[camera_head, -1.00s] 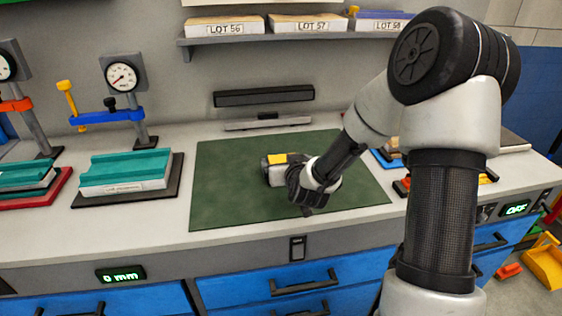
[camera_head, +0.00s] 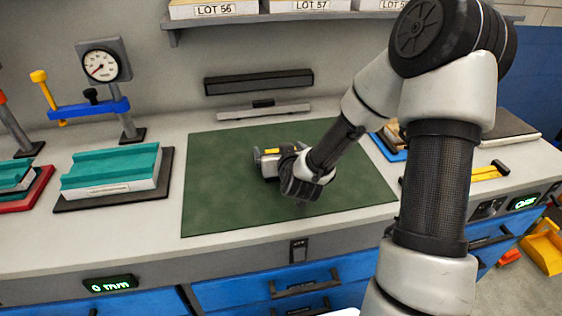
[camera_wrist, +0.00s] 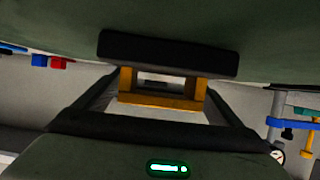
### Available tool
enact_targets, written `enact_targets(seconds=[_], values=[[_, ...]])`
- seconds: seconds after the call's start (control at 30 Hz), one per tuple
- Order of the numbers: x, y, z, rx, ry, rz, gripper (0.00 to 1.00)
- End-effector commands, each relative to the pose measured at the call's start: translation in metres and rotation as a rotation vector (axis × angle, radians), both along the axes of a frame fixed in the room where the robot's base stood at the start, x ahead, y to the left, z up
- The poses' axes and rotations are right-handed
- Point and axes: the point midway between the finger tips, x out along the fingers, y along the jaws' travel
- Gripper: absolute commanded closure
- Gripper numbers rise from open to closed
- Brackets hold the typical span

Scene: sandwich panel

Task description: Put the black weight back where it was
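My gripper (camera_head: 268,163), grey with a yellow part on top, is low over the green mat (camera_head: 222,200), left of my black wrist. In the wrist view, a black bar (camera_wrist: 168,53) and an orange-yellow frame (camera_wrist: 160,102) lie between grey links, with the mat (camera_wrist: 50,50) along the top of the picture. I cannot tell if the frame is part of my gripper or a held thing, nor whether the fingers are open. I cannot pick out the black weight with certainty. A small black piece (camera_head: 263,104) sits on the pale bar behind the mat.
A teal block (camera_head: 112,168) on a dark plate stands left of the mat, with a dial gauge (camera_head: 101,65) and a blue clamp (camera_head: 90,110) behind it. A shelf (camera_head: 330,17) with lot boxes hangs above. Most of the mat is bare.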

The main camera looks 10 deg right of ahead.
Motion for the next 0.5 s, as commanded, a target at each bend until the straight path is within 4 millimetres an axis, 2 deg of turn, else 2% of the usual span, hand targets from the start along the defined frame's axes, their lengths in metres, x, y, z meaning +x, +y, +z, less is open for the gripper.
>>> enact_targets(seconds=[0.03,0.07,0.4,0.5], values=[[0.0001,-0.0001,0.0000,0.000,0.000,0.000,0.14],[0.0001,-0.0001,0.0000,0.000,0.000,0.000,0.19],[0.0002,-0.0001,-0.0001,0.000,0.000,0.000,0.77],[0.0021,0.0000,0.0039,-0.001,-0.009,0.000,0.77]])
